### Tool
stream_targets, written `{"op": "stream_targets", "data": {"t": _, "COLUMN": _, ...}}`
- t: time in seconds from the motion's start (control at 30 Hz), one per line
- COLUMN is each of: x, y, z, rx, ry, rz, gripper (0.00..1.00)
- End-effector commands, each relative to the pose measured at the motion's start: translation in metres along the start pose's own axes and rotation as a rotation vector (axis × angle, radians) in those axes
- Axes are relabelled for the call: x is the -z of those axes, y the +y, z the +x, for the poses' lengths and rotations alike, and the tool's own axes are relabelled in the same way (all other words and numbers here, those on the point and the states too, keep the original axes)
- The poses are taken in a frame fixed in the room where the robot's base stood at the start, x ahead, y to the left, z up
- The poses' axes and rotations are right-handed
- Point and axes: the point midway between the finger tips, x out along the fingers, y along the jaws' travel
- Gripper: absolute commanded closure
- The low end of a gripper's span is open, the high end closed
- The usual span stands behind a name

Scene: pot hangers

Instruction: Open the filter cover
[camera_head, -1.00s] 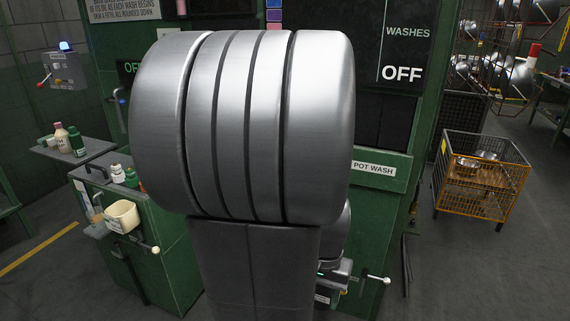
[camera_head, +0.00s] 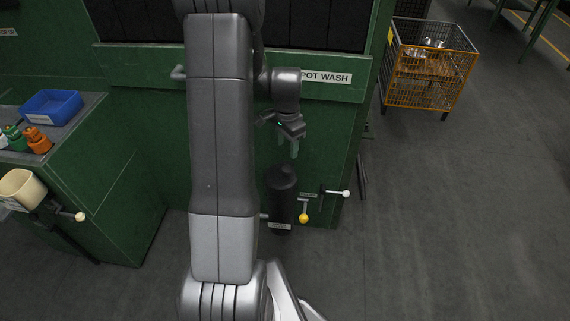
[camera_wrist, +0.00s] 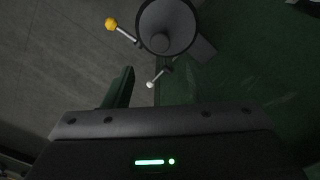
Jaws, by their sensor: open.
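A dark cylindrical filter housing (camera_head: 283,203) stands low against the green pot wash cabinet. Its rounded top, apparently the cover (camera_head: 282,175), is on it. In the wrist view the round cover (camera_wrist: 165,27) is at the top. A lever with a yellow knob (camera_head: 304,217) sits beside the housing, and the knob also shows in the wrist view (camera_wrist: 111,24). A lever with a white knob (camera_head: 346,194) is farther right, also in the wrist view (camera_wrist: 150,84). My gripper (camera_head: 288,146) points down above the cover, open and empty, apart from it; its fingers also show in the wrist view (camera_wrist: 156,90).
The green cabinet front (camera_head: 150,120) is close behind my gripper. A wire crate (camera_head: 430,70) stands at right.

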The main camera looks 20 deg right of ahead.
Motion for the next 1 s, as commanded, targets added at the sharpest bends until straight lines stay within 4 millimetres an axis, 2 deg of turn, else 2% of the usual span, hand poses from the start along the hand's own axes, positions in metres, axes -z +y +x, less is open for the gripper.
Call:
{"op": "stream_targets", "data": {"t": 0.03, "x": -0.001, "y": 0.001, "z": 0.014, "rx": -0.005, "ry": -0.004, "rz": -0.001, "gripper": 0.48}}
{"op": "stream_targets", "data": {"t": 0.2, "x": -0.001, "y": 0.001, "z": 0.051, "rx": -0.005, "ry": -0.004, "rz": -0.002, "gripper": 0.48}}
{"op": "stream_targets", "data": {"t": 0.43, "x": -0.001, "y": 0.001, "z": 0.086, "rx": -0.002, "ry": -0.002, "rz": -0.002, "gripper": 0.48}}
{"op": "stream_targets", "data": {"t": 0.6, "x": -0.001, "y": 0.0, "z": 0.097, "rx": -0.001, "ry": -0.001, "rz": -0.002, "gripper": 0.48}}
{"op": "stream_targets", "data": {"t": 0.9, "x": -0.001, "y": 0.0, "z": 0.099, "rx": 0.0, "ry": -0.001, "rz": -0.002, "gripper": 0.48}}
{"op": "stream_targets", "data": {"t": 1.0, "x": -0.001, "y": 0.0, "z": 0.099, "rx": 0.0, "ry": -0.001, "rz": -0.002, "gripper": 0.66}}
